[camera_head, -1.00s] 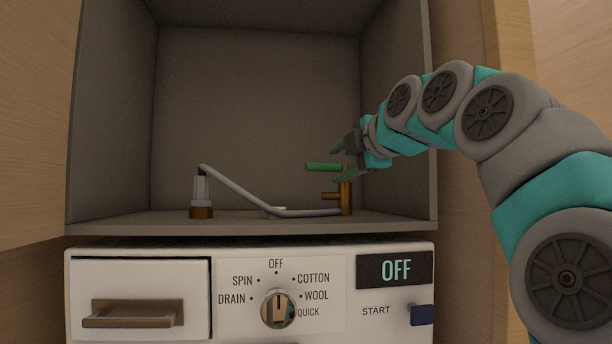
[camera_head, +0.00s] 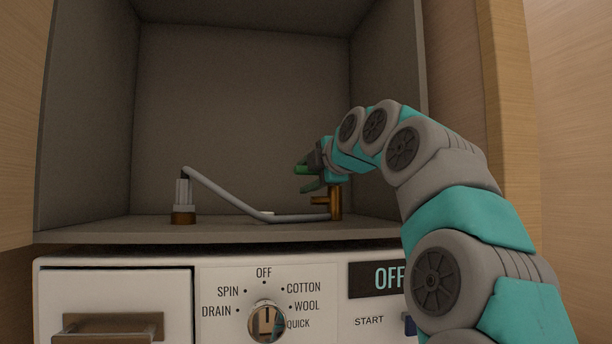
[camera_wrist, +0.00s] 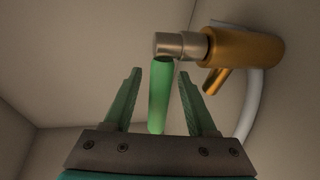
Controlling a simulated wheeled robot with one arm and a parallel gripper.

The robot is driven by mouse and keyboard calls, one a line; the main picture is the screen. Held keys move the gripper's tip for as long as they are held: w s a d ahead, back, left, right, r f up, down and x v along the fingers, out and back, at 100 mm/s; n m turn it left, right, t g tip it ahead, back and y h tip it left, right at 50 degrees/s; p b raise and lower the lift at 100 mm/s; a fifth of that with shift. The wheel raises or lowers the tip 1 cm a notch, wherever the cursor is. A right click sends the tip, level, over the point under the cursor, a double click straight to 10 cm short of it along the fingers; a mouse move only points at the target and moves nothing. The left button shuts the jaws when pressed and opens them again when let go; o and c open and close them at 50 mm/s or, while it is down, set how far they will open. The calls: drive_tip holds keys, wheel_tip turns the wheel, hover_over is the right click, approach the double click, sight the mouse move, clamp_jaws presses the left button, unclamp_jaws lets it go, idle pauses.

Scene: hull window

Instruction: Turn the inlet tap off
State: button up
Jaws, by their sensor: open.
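The inlet tap has a brass body (camera_head: 335,201) standing on the cabinet shelf at the right, with a green lever handle (camera_head: 303,170) at its top. In the wrist view the green handle (camera_wrist: 159,98) runs down from a grey metal stem beside the brass body (camera_wrist: 245,48). My gripper (camera_head: 308,178) is at the tap, and in the wrist view its two fingers (camera_wrist: 160,100) stand open on either side of the handle. Gaps show between the handle and both fingers. In the head view my fingers and wrist partly hide the handle and the tap's top.
A grey hose (camera_head: 232,193) runs from the tap to a fitting (camera_head: 183,199) at the shelf's left. The washer below has a drawer (camera_head: 115,310), a dial (camera_head: 267,320) and a display (camera_head: 385,278) partly hidden by my arm. Cabinet walls close in both sides.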

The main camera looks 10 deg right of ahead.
drive_tip(key=shift+w, duration=0.25)
clamp_jaws()
idle(0.3)
idle(0.9)
